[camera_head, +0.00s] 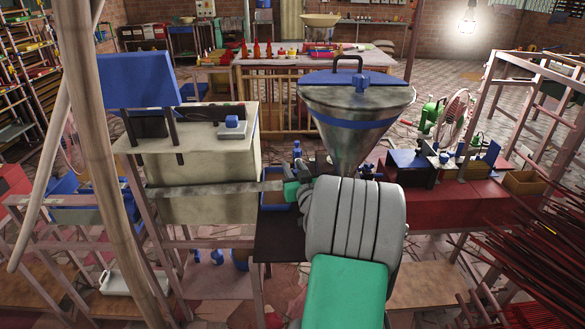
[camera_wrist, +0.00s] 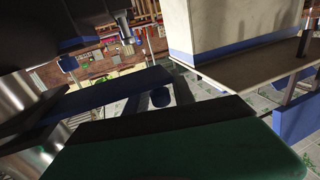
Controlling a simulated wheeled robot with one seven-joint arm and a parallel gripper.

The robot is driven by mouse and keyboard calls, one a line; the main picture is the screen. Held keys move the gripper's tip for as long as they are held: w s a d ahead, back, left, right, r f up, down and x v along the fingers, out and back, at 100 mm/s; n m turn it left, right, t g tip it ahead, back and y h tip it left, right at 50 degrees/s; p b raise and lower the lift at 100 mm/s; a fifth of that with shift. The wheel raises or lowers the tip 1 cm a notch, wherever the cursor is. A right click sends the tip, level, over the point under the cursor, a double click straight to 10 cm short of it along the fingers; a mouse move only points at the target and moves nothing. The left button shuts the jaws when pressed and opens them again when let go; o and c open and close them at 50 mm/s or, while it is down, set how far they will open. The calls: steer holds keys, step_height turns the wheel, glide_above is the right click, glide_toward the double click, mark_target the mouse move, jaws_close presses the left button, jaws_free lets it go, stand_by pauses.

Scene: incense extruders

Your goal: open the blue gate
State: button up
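Several blue parts show in the head view, and I cannot tell for certain which is the blue gate. Small blue parts (camera_head: 369,169) sit under the metal hopper (camera_head: 352,135), close to its narrow outlet. A flat blue panel (camera_head: 140,87) stands tilted above the beige box at the left. In the wrist view a dark blue bar (camera_wrist: 100,97) runs beside a black and green edge. The fingertips are not clear.
A beige box (camera_head: 200,185) on a frame stands left of my gripper. A red bench (camera_head: 450,205) with small machines is at the right, with a bundle of dark red sticks (camera_head: 545,240) in front. A wooden pole (camera_head: 110,130) crosses the left side.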

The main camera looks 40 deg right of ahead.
steer(key=shift+o, duration=1)
steer(key=b+v, duration=0.2)
steer(key=v, duration=0.5)
steer(key=shift+s+a, duration=0.2)
steer(key=shift+s, duration=0.1)
